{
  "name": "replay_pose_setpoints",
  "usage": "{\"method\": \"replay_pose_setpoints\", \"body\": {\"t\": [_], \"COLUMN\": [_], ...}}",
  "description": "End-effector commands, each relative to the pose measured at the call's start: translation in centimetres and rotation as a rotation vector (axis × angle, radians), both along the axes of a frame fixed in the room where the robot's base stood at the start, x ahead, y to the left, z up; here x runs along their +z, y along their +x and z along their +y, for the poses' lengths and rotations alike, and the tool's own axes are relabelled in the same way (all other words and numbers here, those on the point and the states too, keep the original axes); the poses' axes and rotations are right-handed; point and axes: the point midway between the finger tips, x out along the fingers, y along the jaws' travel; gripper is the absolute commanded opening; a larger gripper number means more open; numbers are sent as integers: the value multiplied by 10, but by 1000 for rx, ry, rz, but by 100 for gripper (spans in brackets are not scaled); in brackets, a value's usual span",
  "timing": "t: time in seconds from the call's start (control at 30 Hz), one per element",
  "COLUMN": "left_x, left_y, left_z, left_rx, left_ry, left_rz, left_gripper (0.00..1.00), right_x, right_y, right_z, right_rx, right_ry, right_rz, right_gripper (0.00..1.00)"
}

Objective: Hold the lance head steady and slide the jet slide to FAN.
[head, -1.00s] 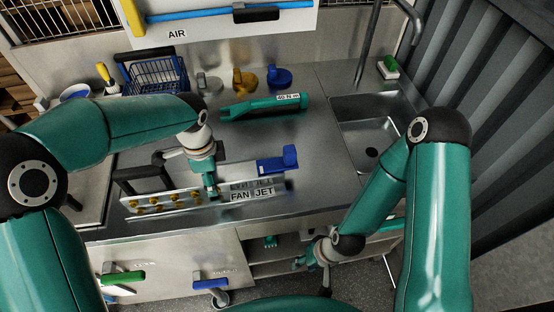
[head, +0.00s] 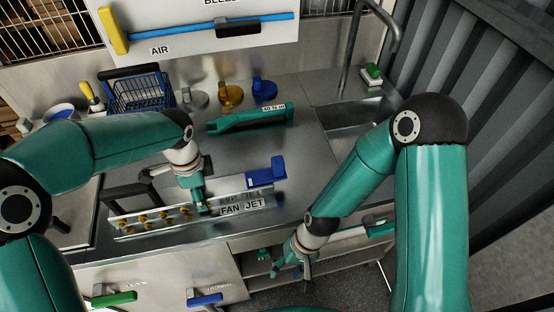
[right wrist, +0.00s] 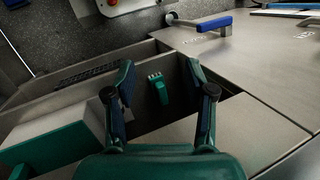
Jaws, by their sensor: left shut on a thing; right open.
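The lance head (head: 150,229) is a metal bar with several brass nozzles on the bench, with a black handle (head: 130,196) at its left. My left gripper (head: 202,208) is shut on it near the middle. The blue jet slide (head: 267,173) sits at the bar's right end, with its tab upright. A FAN JET label (head: 242,206) is on the front below it; a second label above is partly hard to read. My right gripper (head: 289,272) is open and empty, below and in front of the bench edge, apart from the slide. Its open fingers show in the right wrist view (right wrist: 166,88).
A green torque tool (head: 248,118) lies behind the lance head. The sink (head: 352,116) is at the right. Drawers with green and blue handles (head: 205,299) are below the bench.

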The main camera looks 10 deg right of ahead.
Motion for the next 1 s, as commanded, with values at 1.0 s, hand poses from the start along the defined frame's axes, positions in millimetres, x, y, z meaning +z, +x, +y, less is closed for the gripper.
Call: {"method": "replay_pose_setpoints", "body": {"t": [1.0], "left_x": [-5], "left_y": [-3], "left_z": [0], "left_rx": [-1], "left_ry": [3], "left_rz": [14], "left_gripper": [0], "right_x": [241], "right_y": [142], "right_z": [84], "right_rx": [287], "right_ry": [-154], "right_rz": [-363], "right_gripper": [54]}}
